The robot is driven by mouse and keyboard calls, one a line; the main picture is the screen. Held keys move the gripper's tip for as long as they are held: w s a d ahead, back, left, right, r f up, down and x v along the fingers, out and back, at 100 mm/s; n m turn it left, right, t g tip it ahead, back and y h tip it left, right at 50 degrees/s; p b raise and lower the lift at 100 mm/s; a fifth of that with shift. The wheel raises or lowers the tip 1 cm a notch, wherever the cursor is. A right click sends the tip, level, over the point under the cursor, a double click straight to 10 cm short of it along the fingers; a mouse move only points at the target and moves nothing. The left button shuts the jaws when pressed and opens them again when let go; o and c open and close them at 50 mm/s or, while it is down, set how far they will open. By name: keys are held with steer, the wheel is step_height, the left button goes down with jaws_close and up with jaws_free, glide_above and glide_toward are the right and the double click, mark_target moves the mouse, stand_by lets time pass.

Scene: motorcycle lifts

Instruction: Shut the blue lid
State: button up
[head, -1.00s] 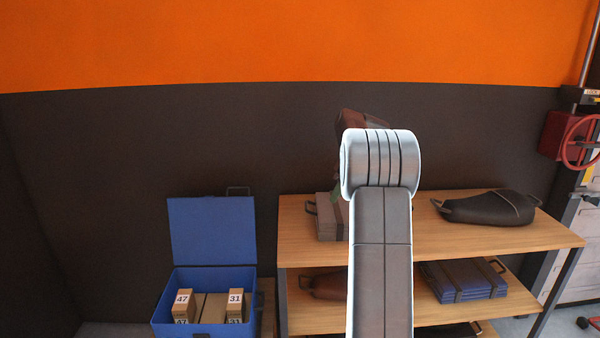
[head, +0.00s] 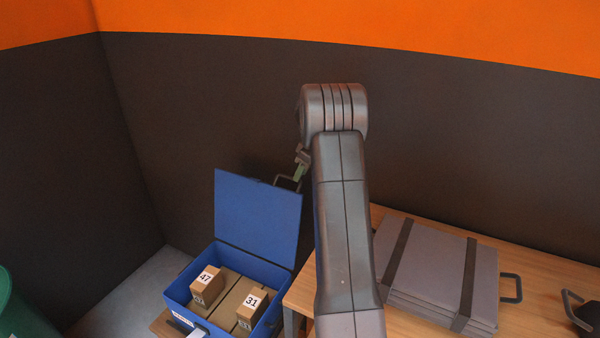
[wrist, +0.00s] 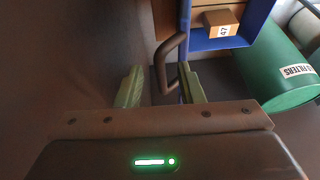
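The blue lid (head: 258,212) stands upright, open, at the back of the blue box (head: 262,268). Its dark handle (head: 287,183) is at the top edge. My gripper (head: 301,166) is beside that handle, mostly hidden behind my arm in the head view. In the wrist view, my gripper (wrist: 163,86) has its two green fingers apart. The handle (wrist: 165,65) shows between the fingers, and the lid (wrist: 186,50) is seen nearly edge-on by the right finger. I cannot tell whether the fingers touch either.
The box holds cartons marked 47 (head: 206,283) and 31 (head: 252,305). A wooden shelf (head: 540,274) with a strapped grey case (head: 430,270) stands to the right. A green drum (wrist: 275,70) is near the box. The dark wall (head: 200,110) is close behind the lid.

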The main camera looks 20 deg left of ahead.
steer(key=shift+w+a+f, duration=0.15)
steer(key=shift+a+f, duration=0.45)
steer(key=shift+f, duration=0.1)
steer(key=shift+c, duration=0.4)
jaws_close()
